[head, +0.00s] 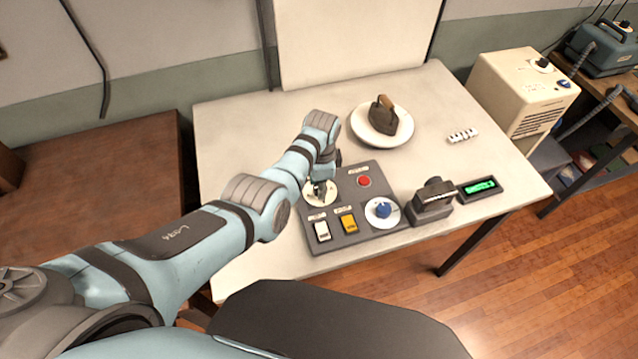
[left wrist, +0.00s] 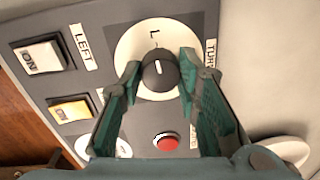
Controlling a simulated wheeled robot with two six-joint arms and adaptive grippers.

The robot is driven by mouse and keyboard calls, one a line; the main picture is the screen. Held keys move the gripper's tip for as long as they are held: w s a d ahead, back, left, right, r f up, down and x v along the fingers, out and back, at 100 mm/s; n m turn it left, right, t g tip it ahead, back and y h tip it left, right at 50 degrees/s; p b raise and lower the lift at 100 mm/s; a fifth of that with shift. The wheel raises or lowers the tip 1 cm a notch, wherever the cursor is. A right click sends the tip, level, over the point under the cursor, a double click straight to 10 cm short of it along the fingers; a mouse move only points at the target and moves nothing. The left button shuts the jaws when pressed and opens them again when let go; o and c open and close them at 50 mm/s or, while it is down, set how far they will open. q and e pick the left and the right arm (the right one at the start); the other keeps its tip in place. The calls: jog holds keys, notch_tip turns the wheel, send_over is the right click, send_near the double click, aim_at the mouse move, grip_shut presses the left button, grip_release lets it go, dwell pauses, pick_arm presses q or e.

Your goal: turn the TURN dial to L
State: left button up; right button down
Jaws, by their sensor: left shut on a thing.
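The TURN dial is a black knob (left wrist: 159,74) on a round white plate (left wrist: 128,42) marked L, with the TURN label (left wrist: 210,52) beside it. My left gripper (left wrist: 161,64) has a fingertip on each side of the knob and is shut on it. The knob's white pointer line points up in the left wrist view, roughly towards the L. In the head view my left gripper (head: 321,186) reaches down over the dial plate (head: 313,198) and hides most of the knob. My right gripper is not in view.
The grey panel (head: 353,240) also bears a red button (head: 364,181), a white switch (head: 322,231), a yellow switch (head: 348,223) and a blue knob (head: 383,209). A dark device (head: 432,202), a green display (head: 481,186) and an iron (head: 383,115) on a plate (head: 365,132) stand nearby.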

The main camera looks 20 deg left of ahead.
pick_arm(q)
jog(key=shift+s+d+f+m, duration=0.1)
jog(key=shift+m, duration=0.3)
jog(key=o, duration=1)
jog(key=shift+o, duration=0.9)
notch_tip(320, 180, up, 12)
jog(key=shift+s+d, duration=0.15)
jog(key=shift+d, duration=0.05)
